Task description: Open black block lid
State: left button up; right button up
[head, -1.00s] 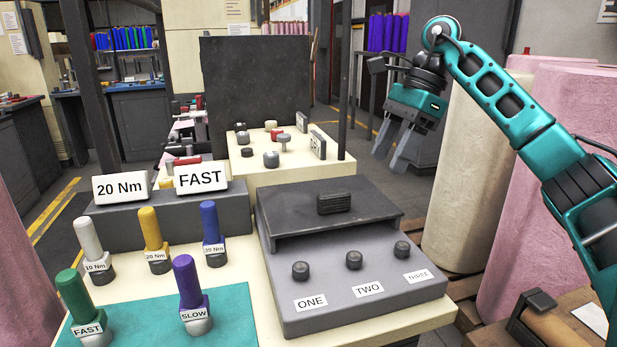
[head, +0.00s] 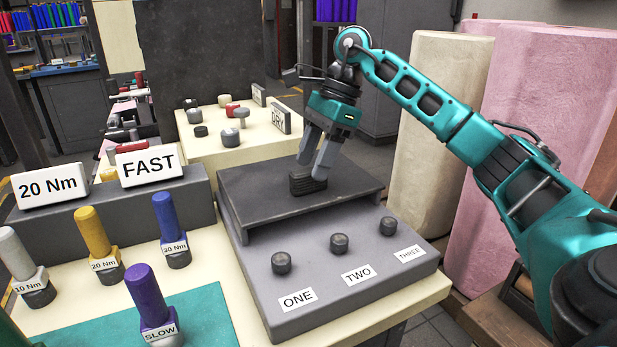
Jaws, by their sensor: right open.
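The dark lid (head: 250,203) lies flat and closed over the rear of the grey block (head: 260,262). A black ribbed handle (head: 303,185) stands on top of the lid. My right gripper (head: 312,171) is at the handle, pointing down, with its fingers open. One finger is in front of the handle's upper right part and the other is behind its top. I cannot tell whether either finger touches it. My left gripper is not in view.
Knobs labelled ONE (head: 281,263), TWO (head: 339,243) and THREE (head: 388,226) line the block's front. Labelled coloured pegs, such as the purple SLOW peg (head: 148,293), stand to the left. A cream box (head: 222,153) with small parts stands behind. Large felt rolls stand at right.

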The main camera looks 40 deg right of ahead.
aim_at(310, 169)
jog(key=shift+x, duration=1.55)
jog(key=shift+r, duration=0.1)
grip_shut()
